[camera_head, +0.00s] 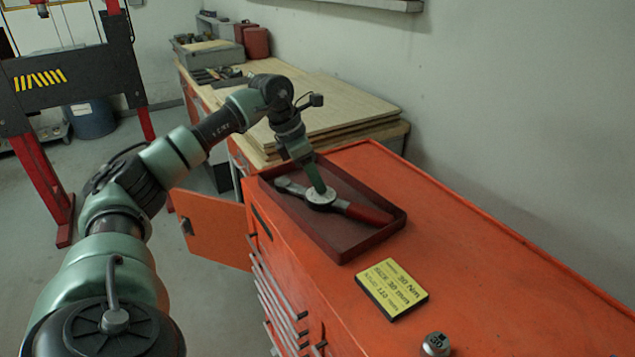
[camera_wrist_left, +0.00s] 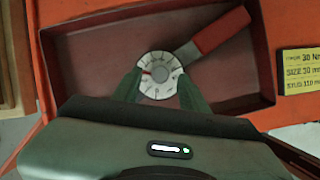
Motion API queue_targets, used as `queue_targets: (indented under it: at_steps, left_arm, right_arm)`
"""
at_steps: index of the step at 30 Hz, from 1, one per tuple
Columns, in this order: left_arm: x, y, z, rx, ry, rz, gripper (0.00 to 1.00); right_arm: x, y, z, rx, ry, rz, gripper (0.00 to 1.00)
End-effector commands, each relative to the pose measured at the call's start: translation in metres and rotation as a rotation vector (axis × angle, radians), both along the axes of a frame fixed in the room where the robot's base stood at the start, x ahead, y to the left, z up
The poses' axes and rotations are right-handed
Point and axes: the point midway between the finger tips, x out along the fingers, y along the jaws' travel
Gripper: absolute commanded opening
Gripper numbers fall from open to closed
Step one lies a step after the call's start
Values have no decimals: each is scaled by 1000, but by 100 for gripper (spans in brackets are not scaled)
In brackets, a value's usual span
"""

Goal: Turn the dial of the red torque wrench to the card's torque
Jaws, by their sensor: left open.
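The torque wrench (camera_head: 365,212) has a red handle and a grey head and lies in a dark red tray (camera_head: 345,253). Its round white dial (camera_wrist_left: 160,66) has dark marks around it and a red mark at its left side; the numbers are too small to read. My left gripper (camera_head: 319,187) points down over the dial. In the left wrist view its open green fingers (camera_wrist_left: 160,88) stand on either side of the dial; I cannot tell whether they touch it. The yellow card (camera_head: 391,286) lies right of the tray and reads 30 Nm at the top.
The tray stands on an orange cabinet (camera_head: 470,250) with an open door (camera_head: 212,228). A small round metal part (camera_head: 435,344) stands near the front edge. A wooden workbench (camera_head: 340,108) is behind, and a press frame (camera_head: 75,90) stands at left. The cabinet's right side is clear.

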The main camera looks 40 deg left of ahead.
Motion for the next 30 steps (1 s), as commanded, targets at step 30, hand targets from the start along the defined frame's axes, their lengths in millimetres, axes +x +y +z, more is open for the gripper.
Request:
queue_targets:
  at_steps: [30]
  left_arm:
    - [-20,12,56,0,0,-1,43]
  right_arm:
    - [0,0,-7,0,0,0,0]
